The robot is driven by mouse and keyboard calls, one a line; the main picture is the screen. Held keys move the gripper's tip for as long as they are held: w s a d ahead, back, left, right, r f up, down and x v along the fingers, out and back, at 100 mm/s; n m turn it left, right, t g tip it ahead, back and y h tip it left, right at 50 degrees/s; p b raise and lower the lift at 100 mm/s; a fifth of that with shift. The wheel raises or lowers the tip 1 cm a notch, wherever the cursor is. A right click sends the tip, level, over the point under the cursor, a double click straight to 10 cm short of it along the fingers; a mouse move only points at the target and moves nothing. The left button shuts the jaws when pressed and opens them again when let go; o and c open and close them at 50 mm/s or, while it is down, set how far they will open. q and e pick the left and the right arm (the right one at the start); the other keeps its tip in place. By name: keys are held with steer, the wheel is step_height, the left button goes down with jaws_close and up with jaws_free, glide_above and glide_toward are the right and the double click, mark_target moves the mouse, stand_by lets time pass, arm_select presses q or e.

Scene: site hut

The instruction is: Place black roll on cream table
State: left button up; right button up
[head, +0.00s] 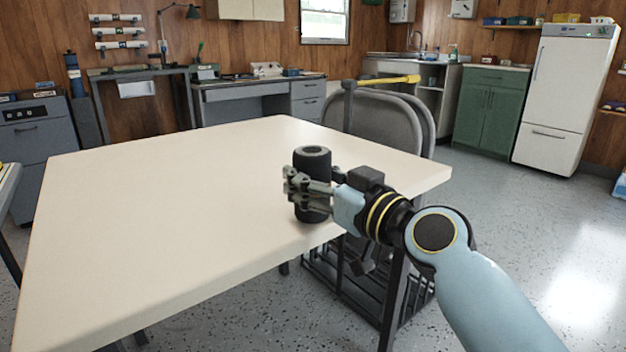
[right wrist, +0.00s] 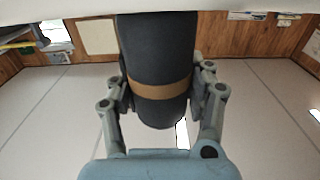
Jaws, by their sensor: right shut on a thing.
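The black roll (head: 312,157) stands upright at the right front edge of the cream table (head: 160,200) in the head view. My right gripper (head: 308,190) is shut around the middle of the roll. In the right wrist view the roll (right wrist: 158,55) has a brown band, and the fingers of my right gripper (right wrist: 160,95) press on it from both sides. The roll's lower end is over the tabletop or just at it; I cannot tell whether it touches. My left gripper is not in view.
The rest of the cream tabletop is bare. A grey folding chair (head: 375,118) stands behind the table's right side. A black crate-like rack (head: 340,280) is under the table's right edge. A grey desk (head: 255,97) stands at the back.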

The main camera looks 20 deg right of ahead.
steer(key=shift+f, duration=0.1)
steer(key=o, duration=1.3)
